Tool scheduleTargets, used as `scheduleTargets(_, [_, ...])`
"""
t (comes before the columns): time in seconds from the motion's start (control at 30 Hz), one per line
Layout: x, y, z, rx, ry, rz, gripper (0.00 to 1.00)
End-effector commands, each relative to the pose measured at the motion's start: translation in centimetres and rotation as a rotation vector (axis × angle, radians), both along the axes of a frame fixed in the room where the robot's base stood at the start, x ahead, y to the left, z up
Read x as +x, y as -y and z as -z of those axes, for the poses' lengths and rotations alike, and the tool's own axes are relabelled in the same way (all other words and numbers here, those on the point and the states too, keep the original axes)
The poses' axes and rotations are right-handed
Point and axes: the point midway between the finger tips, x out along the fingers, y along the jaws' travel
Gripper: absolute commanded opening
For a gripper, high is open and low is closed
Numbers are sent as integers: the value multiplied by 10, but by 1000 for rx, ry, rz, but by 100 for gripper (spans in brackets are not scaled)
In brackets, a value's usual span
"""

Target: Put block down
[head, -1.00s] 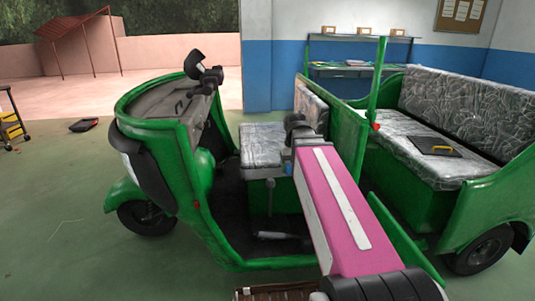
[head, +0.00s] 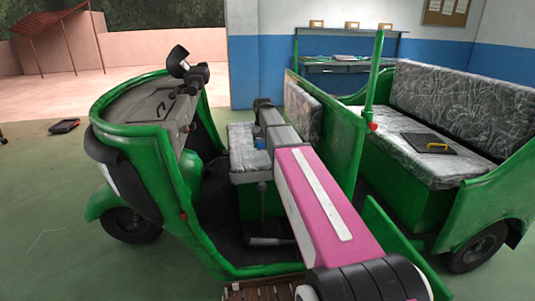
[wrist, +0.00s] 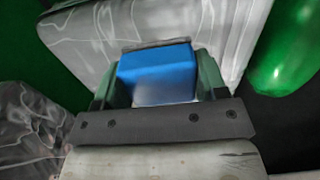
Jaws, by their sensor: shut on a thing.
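A blue block (wrist: 156,75) sits between the fingers of my gripper (wrist: 155,85) in the wrist view, and the fingers are shut on it. Behind the block is the grey patterned driver's seat (wrist: 85,42) of the green rickshaw. In the head view a small bit of the blue block (head: 259,143) shows beside my arm, in front of the driver's seat (head: 240,140). My gripper's fingertips are mostly hidden there by my own arm. I cannot tell whether the block touches the seat.
The green rickshaw (head: 150,150) fills the middle, with a green post (head: 373,80) right of my arm. A dark tray-like item (head: 428,144) lies on the rear bench (head: 430,172). Shelves with small boxes (head: 352,25) stand against the back wall. Open floor (head: 45,210) lies left.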

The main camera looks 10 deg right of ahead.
Motion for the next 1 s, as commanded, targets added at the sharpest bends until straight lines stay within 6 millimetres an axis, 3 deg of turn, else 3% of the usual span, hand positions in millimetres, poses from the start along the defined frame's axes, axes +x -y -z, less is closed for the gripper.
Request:
scheduleTargets(0.1, [25,14,16,0,-1,1,47])
scheduleTargets(0.3, [44,28,31,0,1,0,47])
scheduleTargets(0.7, [44,29,71,0,-1,-1,47])
scheduleTargets(1.0, [44,29,73,0,0,-1,47])
